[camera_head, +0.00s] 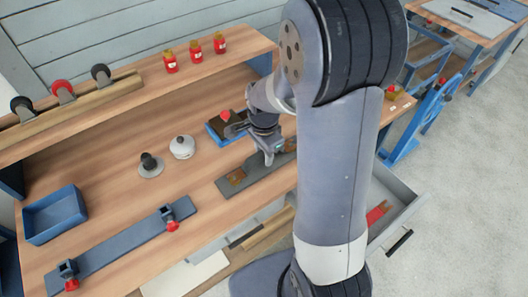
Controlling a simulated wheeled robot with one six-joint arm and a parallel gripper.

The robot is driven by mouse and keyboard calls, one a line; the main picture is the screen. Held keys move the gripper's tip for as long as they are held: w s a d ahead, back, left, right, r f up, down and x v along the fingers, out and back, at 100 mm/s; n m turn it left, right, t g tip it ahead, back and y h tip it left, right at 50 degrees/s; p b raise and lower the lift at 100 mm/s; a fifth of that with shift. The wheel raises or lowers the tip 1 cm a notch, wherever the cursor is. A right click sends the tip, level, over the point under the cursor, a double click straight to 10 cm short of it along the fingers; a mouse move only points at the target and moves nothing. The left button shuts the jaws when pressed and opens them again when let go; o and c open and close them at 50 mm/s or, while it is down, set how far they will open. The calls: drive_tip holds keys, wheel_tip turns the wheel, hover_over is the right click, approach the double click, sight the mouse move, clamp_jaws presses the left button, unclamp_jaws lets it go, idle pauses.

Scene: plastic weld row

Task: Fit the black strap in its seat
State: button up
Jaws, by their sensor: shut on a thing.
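My gripper (269,158) is at the end of my arm, low over the bench and close above a dark grey flat plate (262,185). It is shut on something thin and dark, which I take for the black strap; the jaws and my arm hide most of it. The plate has orange-brown patches on its top, and my arm covers its right end. I cannot make out the strap's seat clearly, nor whether the held thing touches the plate.
A blue tray (214,134) with a red-knobbed thing is just left of my gripper. A white round pot (182,147) and a dark-knobbed stand (151,166) are further left. A blue rail with red-knobbed clamps (125,247) lies in front. Red bottles (195,50) stand on the back shelf.

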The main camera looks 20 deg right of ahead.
drive_tip(key=shift+f+b, duration=0.3)
drive_tip(key=shift+f, duration=0.1)
idle(0.3)
drive_tip(key=o, duration=1.5)
drive_tip(key=shift+c, duration=0.2)
drive_tip(key=shift+r+p, duration=2.9)
drive_tip(key=shift+r, duration=0.65)
drive_tip(key=shift+f, duration=0.1)
